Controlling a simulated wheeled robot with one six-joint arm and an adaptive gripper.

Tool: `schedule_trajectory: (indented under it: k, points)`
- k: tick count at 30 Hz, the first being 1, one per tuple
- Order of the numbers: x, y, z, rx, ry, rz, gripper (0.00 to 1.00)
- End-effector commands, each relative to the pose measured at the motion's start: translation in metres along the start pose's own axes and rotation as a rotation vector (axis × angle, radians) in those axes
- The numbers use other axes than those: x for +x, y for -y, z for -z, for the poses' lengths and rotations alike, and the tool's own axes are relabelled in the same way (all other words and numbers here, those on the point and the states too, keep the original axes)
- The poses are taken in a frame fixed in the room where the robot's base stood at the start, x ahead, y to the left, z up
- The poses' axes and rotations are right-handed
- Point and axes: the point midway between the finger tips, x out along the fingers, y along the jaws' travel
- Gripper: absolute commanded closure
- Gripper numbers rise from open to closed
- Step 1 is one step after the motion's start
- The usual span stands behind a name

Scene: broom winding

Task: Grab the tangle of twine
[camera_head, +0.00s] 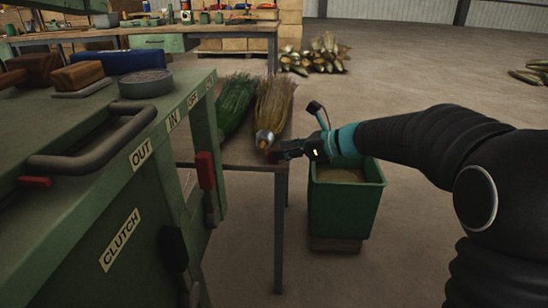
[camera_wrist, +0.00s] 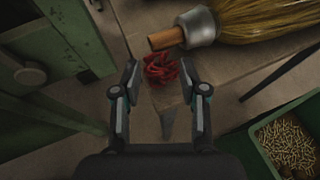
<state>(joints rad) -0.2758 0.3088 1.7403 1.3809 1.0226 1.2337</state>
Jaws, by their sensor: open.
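The tangle of twine is a small dark red bundle (camera_wrist: 161,69) in the wrist view. It lies on the small wooden table (camera_wrist: 225,92), between and just beyond my fingertips. My gripper (camera_wrist: 163,82) is open around that spot, with one finger to each side and nothing held. In the head view my gripper (camera_head: 280,152) is over the table's near edge, and a bit of red shows at its tip. Whether the fingers touch the twine I cannot tell.
A straw broom head with a metal collar (camera_wrist: 198,27) and wooden stub lies just beyond the twine. A green broom head (camera_head: 235,103) lies beside it. The green machine (camera_head: 120,160) stands close on the left. A green bin (camera_head: 345,205) of pellets stands right.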

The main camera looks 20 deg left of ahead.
Motion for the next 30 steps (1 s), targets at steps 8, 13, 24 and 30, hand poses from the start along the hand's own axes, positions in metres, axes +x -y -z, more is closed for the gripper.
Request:
schedule_trajectory:
  k: [8,13,24,30]
  points:
    - [0.036,0.000,0.002,0.000,0.000,-0.002,0.57]
    - [0.036,0.001,0.001,0.000,0.000,0.000,0.57]
    - [0.036,0.001,0.002,0.000,0.000,0.000,0.79]
    - [0.035,0.001,-0.001,-0.001,0.001,0.000,0.79]
